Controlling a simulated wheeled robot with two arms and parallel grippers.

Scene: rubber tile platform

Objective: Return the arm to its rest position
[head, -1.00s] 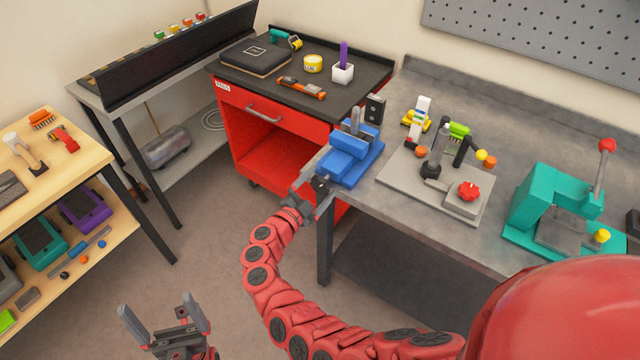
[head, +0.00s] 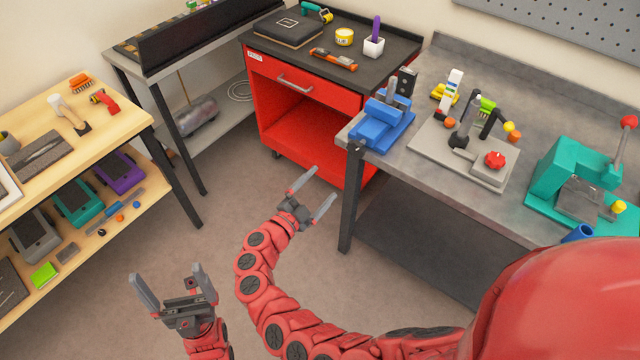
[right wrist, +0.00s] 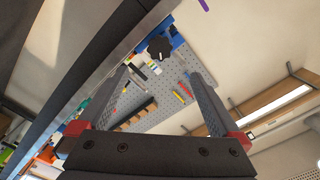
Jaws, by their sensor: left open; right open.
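My right gripper (head: 312,196) is open and empty in the head view. It hangs over the floor in front of the red cabinet, to the left of the grey workbench's leg and apart from both. Its two fingers also show in the right wrist view (right wrist: 165,105), spread with nothing between them. My left gripper (head: 174,286) is open and empty at the lower left of the head view, fingers pointing up the picture. The blue vise (head: 381,128) sits on the near left corner of the grey workbench, clear of my right gripper.
The grey workbench (head: 410,175) stands at the right with a teal press (head: 570,185) on it. The red cabinet (head: 300,125) stands at the back. A wooden shelf table (head: 120,128) with tools is at the left. Open floor (head: 200,235) lies between them.

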